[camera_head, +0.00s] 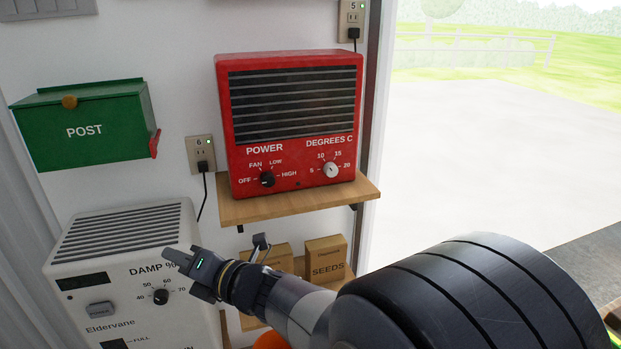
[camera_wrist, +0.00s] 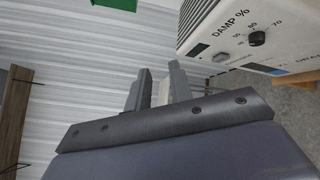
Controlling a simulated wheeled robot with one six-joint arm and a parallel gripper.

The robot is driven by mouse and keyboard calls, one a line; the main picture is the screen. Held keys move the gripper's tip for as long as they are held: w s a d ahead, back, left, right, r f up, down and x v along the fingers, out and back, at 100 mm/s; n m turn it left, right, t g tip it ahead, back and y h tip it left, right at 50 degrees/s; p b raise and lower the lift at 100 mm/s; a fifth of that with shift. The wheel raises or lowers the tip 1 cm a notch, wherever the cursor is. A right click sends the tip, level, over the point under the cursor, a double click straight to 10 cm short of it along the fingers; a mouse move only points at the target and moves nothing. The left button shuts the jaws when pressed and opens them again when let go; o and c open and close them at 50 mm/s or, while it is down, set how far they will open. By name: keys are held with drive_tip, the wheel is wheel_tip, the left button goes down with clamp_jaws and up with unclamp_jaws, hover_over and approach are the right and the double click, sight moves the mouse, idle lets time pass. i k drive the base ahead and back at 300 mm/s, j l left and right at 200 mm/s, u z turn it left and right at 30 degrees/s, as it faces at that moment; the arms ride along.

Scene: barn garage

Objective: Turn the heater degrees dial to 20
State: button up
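The red heater (camera_head: 290,125) stands on a wooden shelf against the white wall in the head view. Its degrees dial (camera_head: 331,170) is a small pale knob at the lower right of the front, with marks 5, 10, 15 and 20 around it. The knob is too small to tell its setting. A black power knob (camera_head: 267,180) sits to its left. My gripper (camera_head: 178,259) is below and left of the heater, in front of the dehumidifier, apart from the dial. In the wrist view my gripper (camera_wrist: 161,70) shows two separated fingers with nothing between them.
A white dehumidifier (camera_head: 135,225) stands at lower left; it also shows in the wrist view (camera_wrist: 225,30). A green post box (camera_head: 110,125) hangs on the wall. Seed boxes (camera_head: 326,257) sit below the heater's shelf (camera_head: 300,202). A cord hangs from outlet 6 (camera_head: 201,152).

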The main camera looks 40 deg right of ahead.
sight(331, 169)
drive_tip(key=i+l+z, duration=0.1)
drive_tip(key=z, duration=0.2)
drive_tip(key=i+z, duration=0.25)
drive_tip(key=z, duration=1.15)
drive_tip(key=i, duration=0.05)
